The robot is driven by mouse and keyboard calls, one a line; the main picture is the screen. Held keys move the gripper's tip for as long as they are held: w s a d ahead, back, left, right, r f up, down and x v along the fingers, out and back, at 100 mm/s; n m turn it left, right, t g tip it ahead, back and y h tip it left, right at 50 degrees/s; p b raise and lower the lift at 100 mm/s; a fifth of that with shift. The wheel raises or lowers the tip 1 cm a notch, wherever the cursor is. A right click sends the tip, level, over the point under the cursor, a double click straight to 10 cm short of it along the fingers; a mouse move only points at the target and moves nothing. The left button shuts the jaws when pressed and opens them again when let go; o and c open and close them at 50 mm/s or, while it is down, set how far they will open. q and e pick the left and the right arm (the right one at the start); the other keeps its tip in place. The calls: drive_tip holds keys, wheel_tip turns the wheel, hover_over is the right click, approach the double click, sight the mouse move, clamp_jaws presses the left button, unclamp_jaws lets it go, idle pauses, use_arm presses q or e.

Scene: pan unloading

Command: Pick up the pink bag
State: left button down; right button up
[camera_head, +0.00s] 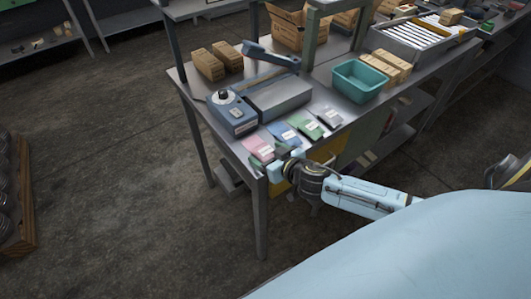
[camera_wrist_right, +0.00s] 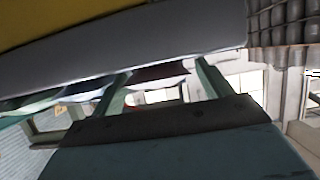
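The pink bag (camera_head: 260,148) with a white label lies at the near left corner of the metal table, the front one in a row of bags. My right gripper (camera_head: 270,159) is at the table's near edge, right beside this bag. In the right wrist view its two green fingers (camera_wrist_right: 162,82) stand well apart. A dark red piece (camera_wrist_right: 160,75), seemingly the bag's edge, shows between them below the grey table edge; I cannot tell whether the fingers touch it. My left gripper is not in view.
A blue bag (camera_head: 284,133), a green bag (camera_head: 306,127) and a grey bag (camera_head: 329,118) continue the row. A blue-grey sealing machine (camera_head: 235,113) stands behind. A teal bin (camera_head: 357,80) and cardboard boxes (camera_head: 207,64) are farther back.

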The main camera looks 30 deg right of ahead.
drive_tip(key=c, duration=1)
drive_tip(key=shift+r, duration=0.1)
